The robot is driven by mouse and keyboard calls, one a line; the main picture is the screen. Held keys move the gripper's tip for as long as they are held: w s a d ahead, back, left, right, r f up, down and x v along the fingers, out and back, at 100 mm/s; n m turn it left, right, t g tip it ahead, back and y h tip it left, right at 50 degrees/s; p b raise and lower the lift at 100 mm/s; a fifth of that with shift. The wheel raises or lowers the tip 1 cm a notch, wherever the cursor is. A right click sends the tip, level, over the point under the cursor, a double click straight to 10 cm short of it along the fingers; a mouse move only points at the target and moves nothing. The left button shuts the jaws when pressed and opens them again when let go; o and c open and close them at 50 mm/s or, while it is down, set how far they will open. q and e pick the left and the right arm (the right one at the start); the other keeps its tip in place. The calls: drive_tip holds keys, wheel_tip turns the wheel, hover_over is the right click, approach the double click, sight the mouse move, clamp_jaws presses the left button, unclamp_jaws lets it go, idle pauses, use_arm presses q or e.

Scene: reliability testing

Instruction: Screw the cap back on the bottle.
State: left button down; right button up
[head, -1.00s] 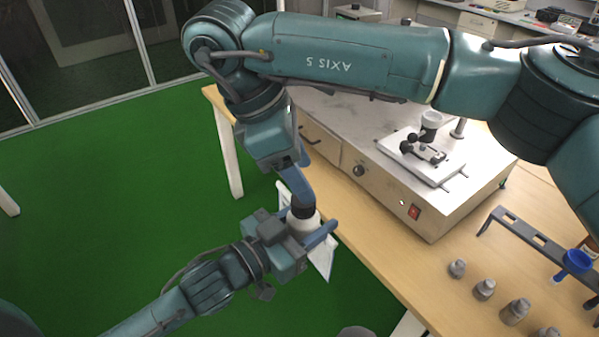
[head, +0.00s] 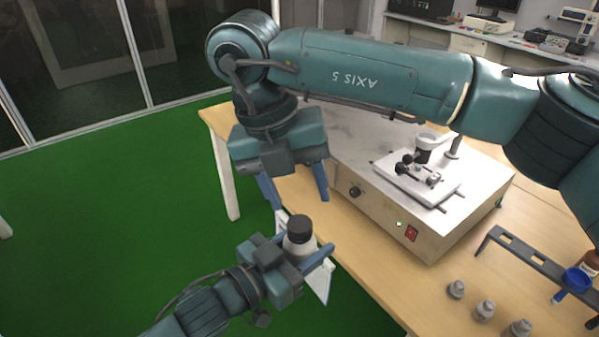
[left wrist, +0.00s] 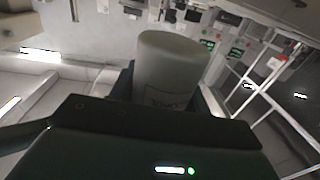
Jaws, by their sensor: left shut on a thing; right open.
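The white bottle (head: 293,246) is upright in my left gripper (head: 303,259), which is shut on it beside the table's front edge. The dark cap (head: 299,228) sits on top of the bottle; whether it is tight cannot be told. My right gripper (head: 294,192) is open and empty above the cap, its blue fingers spread apart and clear of it. In the left wrist view the pale bottle (left wrist: 168,75) stands up from my left gripper, with faint print on its side. The cap cannot be made out there.
A beige box-shaped machine (head: 385,215) with a red switch stands on the wooden table (head: 400,290). Green floor lies open at left.

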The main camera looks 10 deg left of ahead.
sight(300, 223)
drive_tip(key=n, duration=0.4)
drive_tip(key=shift+r+n+y, duration=0.15)
drive_tip(key=shift+n+y, duration=0.15)
drive_tip(key=n, duration=0.4)
drive_tip(key=shift+r, duration=0.15)
drive_tip(key=n, duration=0.3)
drive_tip(key=n+y, duration=0.1)
drive_tip(key=n, duration=0.2)
drive_tip(key=shift+d+r+n, duration=0.1)
drive_tip(key=shift+r+n, duration=0.1)
drive_tip(key=shift+n, duration=0.1)
drive_tip(key=n, duration=0.6)
drive_tip(key=shift+r+y, duration=0.3)
drive_tip(key=n, duration=0.4)
drive_tip(key=shift+d+r+g, duration=0.1)
drive_tip(key=shift+r+g, duration=0.05)
drive_tip(key=shift+g, duration=0.15)
drive_tip(key=n, duration=0.4)
drive_tip(key=shift+r+n+y, duration=0.2)
drive_tip(key=shift+n+y, duration=0.1)
drive_tip(key=shift+y, duration=0.1)
drive_tip(key=shift+f, duration=0.15)
drive_tip(key=shift+f, duration=3.9)
drive_tip(key=shift+c, duration=0.2)
